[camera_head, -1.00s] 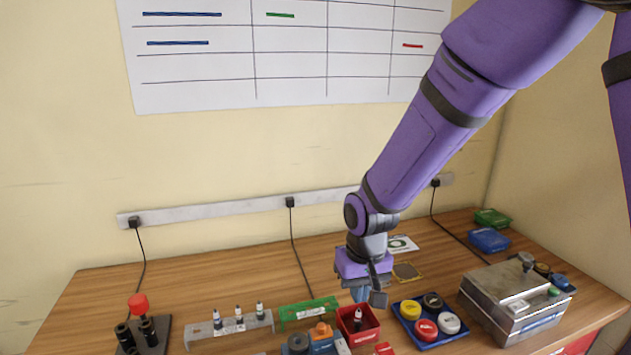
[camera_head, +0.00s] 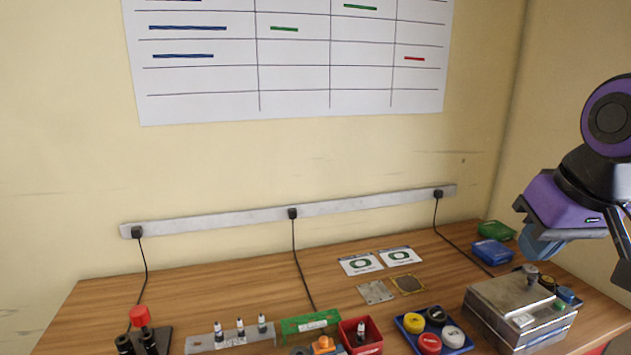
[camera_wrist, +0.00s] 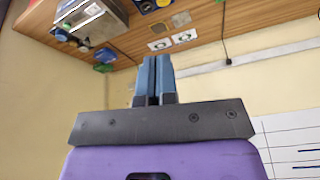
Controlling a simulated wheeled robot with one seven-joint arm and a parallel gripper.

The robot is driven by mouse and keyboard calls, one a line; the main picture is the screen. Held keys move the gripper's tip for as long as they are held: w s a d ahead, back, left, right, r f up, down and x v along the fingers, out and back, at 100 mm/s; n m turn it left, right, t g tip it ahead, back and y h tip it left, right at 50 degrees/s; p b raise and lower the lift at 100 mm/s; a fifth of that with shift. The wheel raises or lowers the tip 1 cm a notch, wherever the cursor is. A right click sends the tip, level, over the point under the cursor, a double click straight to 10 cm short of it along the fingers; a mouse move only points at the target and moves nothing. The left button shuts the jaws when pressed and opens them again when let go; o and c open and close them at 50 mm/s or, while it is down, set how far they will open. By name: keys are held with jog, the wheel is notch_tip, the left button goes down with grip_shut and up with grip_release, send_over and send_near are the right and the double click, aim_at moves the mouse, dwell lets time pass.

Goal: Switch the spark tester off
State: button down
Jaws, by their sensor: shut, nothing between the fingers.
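No label I can read names the spark tester. One corded candidate is the dark stand (camera_head: 163,346) at the left, with a red knob (camera_head: 140,316) on top and two black cylinders; its lower part is cut off. Another is the silver metal box (camera_head: 500,310) at the right, with a round knob (camera_head: 531,275) on its lid. No switch position can be made out. My gripper (camera_head: 543,240) is in the air above the right end of the bench, above the box. In the wrist view its blue fingers (camera_wrist: 153,78) are together and empty.
A blue tray (camera_head: 402,327) of round-lidded pots stands left of the metal box. A red bin (camera_head: 375,330), a green rack (camera_head: 309,326) and a grey vial rack (camera_head: 205,341) line the front. Green (camera_head: 497,231) and blue (camera_head: 492,252) boxes sit behind. The back-left bench is clear.

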jog(key=s+d+r, duration=0.1)
jog(key=s+d, duration=0.1)
jog(key=s, duration=0.3)
jog(key=shift+s+d+r+m+t+h, duration=0.15)
jog(key=shift+d+r+m+t+h, duration=0.15)
jog(key=shift+t, duration=0.1)
